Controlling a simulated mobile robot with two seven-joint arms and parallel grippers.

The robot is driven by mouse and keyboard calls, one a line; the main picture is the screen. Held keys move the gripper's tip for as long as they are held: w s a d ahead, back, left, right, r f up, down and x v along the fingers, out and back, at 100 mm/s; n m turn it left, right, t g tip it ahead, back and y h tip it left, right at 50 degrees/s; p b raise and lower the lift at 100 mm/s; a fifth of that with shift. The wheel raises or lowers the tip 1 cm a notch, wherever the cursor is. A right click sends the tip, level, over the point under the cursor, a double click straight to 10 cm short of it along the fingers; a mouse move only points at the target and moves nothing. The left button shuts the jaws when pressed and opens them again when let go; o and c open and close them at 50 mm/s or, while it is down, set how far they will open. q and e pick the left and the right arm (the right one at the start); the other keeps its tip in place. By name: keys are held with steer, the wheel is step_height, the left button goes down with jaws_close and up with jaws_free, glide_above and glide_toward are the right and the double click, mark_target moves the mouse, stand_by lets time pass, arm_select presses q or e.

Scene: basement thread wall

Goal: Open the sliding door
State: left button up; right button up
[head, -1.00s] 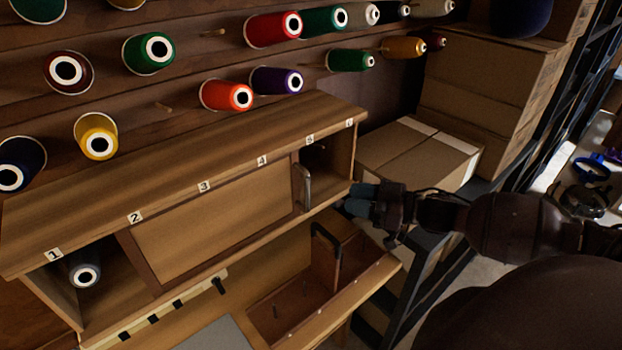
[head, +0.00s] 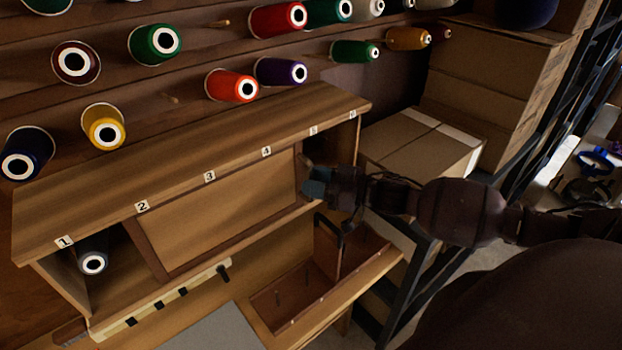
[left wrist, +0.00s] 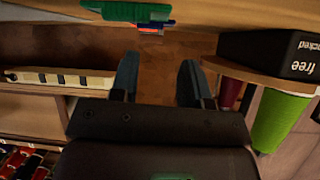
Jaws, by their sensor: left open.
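The wooden sliding door (head: 222,212) covers the middle of the long cabinet (head: 50,228), about from label 2 to label 5. The cabinet is open at its left end and at its right end. My right gripper (head: 312,182) is at the door's right edge, where the handle was visible earlier. The fingers hide the handle, so I cannot tell whether they touch it or whether the jaws are open or shut. My left gripper (left wrist: 158,85) shows in the left wrist view with its fingers apart and nothing between them. It is not in the head view.
A dark spool (head: 94,260) lies in the left opening. Thread spools such as the orange one (head: 232,86) hang on the wall above. An open wooden bin (head: 330,290) is below right. Cardboard boxes (head: 425,145) stand to the right. In the left wrist view, a black box (left wrist: 268,50) is close at right.

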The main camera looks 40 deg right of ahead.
steer(key=shift+w+a, duration=0.3)
steer(key=shift+w, duration=0.1)
jaws_close()
